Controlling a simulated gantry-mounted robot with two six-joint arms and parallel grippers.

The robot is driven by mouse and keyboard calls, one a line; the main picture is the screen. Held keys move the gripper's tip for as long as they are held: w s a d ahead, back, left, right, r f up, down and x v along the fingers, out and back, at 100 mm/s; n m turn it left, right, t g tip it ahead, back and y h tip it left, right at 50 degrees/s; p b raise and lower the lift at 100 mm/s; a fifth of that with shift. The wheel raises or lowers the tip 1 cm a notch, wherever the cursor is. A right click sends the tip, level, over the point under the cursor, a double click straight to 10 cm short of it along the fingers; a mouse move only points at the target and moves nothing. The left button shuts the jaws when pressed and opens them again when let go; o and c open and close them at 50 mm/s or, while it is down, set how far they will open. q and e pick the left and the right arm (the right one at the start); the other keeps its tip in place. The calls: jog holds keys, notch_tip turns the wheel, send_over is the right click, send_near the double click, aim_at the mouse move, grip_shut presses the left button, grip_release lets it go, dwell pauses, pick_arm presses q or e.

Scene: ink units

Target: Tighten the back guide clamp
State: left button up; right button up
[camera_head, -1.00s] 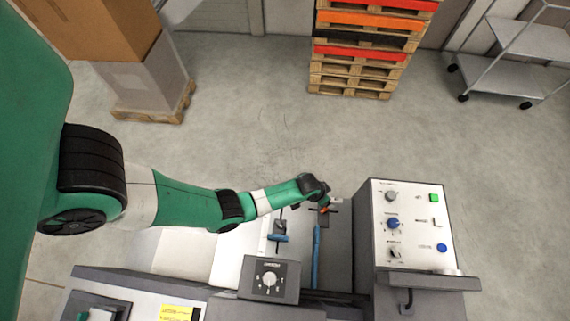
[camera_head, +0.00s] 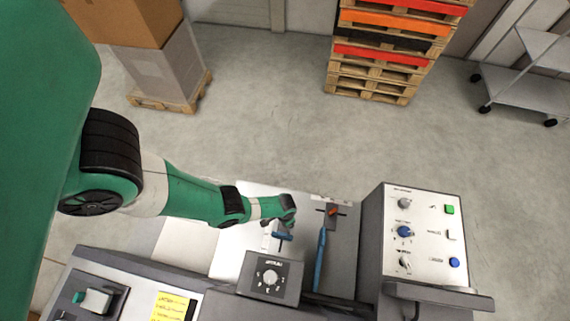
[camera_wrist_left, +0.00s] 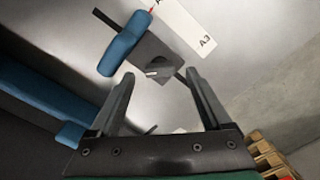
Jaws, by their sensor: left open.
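A blue clamp handle (camera_head: 283,236) sits on the machine bed; I take it for the guide clamp. The left wrist view shows the handle (camera_wrist_left: 125,44) on a dark block (camera_wrist_left: 158,62) over a slot, beside a strip marked A3 (camera_wrist_left: 190,28). My left gripper (camera_head: 290,221) is just behind the handle in the head view, its fingers mostly hidden. In the left wrist view the gripper (camera_wrist_left: 163,88) is open and empty, with the handle beyond its fingertips, up and left, apparently untouched. My right gripper is not in view.
A blue bar (camera_head: 320,262) lies right of the handle, with a red-orange lever (camera_head: 333,211) near its far end. A dial box (camera_head: 270,278) stands in front. A control panel (camera_head: 425,237) rises at right. Pallets (camera_head: 372,75) stand on the floor behind.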

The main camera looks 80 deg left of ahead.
pick_arm(q)
notch_tip(320, 180, down, 2)
jog(key=shift+b, duration=0.35)
grip_shut()
